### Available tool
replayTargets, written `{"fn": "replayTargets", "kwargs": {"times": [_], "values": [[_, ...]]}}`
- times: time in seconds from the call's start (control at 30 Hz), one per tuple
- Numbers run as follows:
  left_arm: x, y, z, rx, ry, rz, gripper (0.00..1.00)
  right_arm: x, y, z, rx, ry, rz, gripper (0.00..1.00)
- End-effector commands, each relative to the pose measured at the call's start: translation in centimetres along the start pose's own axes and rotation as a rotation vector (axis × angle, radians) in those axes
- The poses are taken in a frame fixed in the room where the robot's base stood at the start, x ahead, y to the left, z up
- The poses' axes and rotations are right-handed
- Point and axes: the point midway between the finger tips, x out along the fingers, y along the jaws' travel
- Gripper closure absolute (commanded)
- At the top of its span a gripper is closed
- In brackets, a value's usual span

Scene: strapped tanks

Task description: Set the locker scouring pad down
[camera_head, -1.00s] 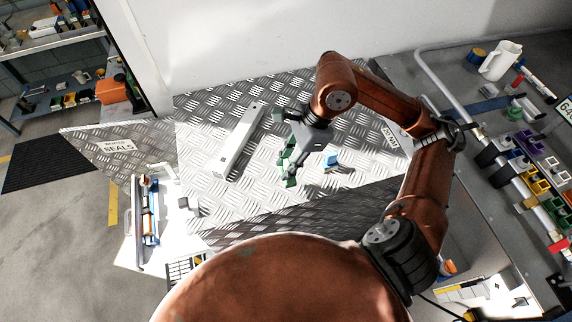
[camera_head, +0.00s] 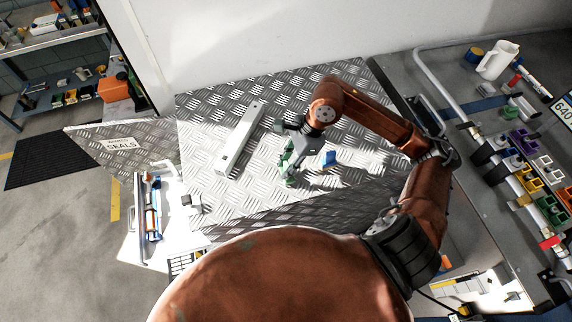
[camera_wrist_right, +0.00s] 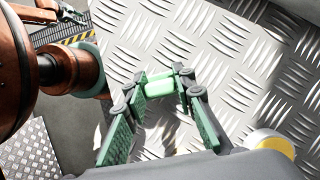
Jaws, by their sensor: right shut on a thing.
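My right gripper (camera_head: 288,178) is over the bright tread-plate surface (camera_head: 215,115), with its fingers pointing down. In the right wrist view its fingertips (camera_wrist_right: 162,84) are closed on a small light green block, which I take to be the scouring pad (camera_wrist_right: 160,88). The pad sits crosswise between the tips, with tread plate behind it. In the head view the pad cannot be told apart from the green finger pads. Whether it touches the plate is unclear.
A long pale bar (camera_head: 240,137) lies left of the gripper. A small blue object (camera_head: 329,158) stands close to its right. A "SEALS" label (camera_head: 121,145) is on the left flap. A white open case (camera_head: 165,205) is below it. Clear plate lies behind the gripper.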

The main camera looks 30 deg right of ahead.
Motion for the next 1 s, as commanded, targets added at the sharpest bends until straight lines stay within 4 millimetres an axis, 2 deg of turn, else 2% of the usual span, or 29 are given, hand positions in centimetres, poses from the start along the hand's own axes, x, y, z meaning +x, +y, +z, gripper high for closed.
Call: {"fn": "replayTargets", "kwargs": {"times": [0.13, 0.17, 0.4, 0.77, 0.87, 1.0], "values": [[0.6, 0.0, 0.1, 0.000, -0.001, 0.000, 0.60, 0.4, 0.0, -0.2, 0.000, 0.000, 0.000, 0.95], [0.5, 0.0, 0.1, 0.000, -0.001, 0.000, 0.60, 0.3, 0.0, -0.1, 0.000, 0.000, 0.000, 0.75], [0.4, 0.0, 0.2, 0.000, -0.003, 0.000, 0.60, 0.2, 0.0, -0.1, 0.000, 0.000, 0.000, 0.59], [-0.1, 0.0, 0.2, 0.000, -0.003, 0.000, 0.60, -0.1, 0.0, 0.1, 0.000, 0.000, 0.000, 0.59], [0.3, 0.0, 0.2, 0.000, -0.003, 0.000, 0.60, -1.1, -0.2, -0.1, 0.000, 0.002, -0.005, 0.59], [1.0, 0.0, 0.3, 0.000, -0.003, 0.000, 0.60, -3.8, -0.1, -0.1, 0.001, 0.003, -0.005, 0.59]]}}
